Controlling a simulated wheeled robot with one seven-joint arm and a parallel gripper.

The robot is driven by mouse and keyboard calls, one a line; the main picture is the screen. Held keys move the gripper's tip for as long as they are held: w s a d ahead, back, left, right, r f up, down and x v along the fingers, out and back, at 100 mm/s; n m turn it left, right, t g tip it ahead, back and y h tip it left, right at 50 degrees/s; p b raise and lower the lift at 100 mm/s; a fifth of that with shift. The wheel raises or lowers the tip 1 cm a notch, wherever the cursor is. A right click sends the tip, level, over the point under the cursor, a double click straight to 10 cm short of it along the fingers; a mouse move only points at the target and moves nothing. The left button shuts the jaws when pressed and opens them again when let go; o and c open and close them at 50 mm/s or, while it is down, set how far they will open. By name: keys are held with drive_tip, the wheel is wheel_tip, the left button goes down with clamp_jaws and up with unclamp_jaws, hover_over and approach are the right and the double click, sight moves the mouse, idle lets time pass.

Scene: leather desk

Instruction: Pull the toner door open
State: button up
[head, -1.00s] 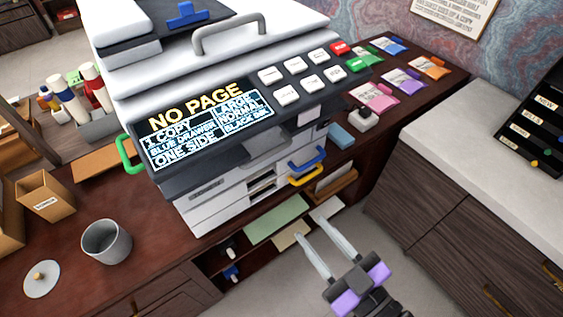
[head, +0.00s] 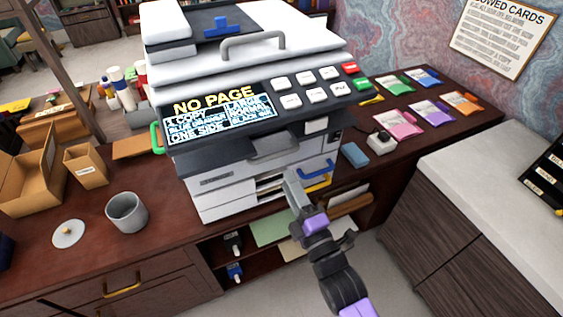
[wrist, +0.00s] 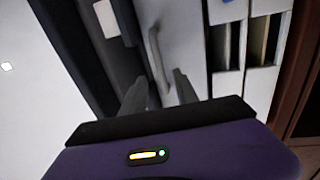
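The white copier (head: 230,195) stands on the dark red desk. Its upper front panel (head: 225,165), which looks like the toner door, is closed and has a grey bar handle (head: 273,147) under the dark control panel. My gripper (head: 292,180) is raised in front of the copier and hides part of its lower front. In the wrist view the fingers of my gripper (wrist: 160,88) are apart and empty. The grey handle (wrist: 157,60) lies ahead, roughly in line with the gap between them. I cannot tell whether they touch the panel.
Blue (head: 318,169) and yellow (head: 319,183) drawer handles sit low on the copier's right front. A green handle (head: 156,138) is on its left side. A grey cup (head: 126,212) stands on the desk at left. A white-topped cabinet (head: 500,190) stands at right.

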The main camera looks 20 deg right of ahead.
drive_tip(key=w+r+p, duration=0.1)
drive_tip(key=w+p, duration=0.1)
drive_tip(key=w, duration=0.5)
drive_tip(key=shift+w+r, duration=0.2)
drive_tip(key=shift+w, duration=0.05)
clamp_jaws()
idle(1.2)
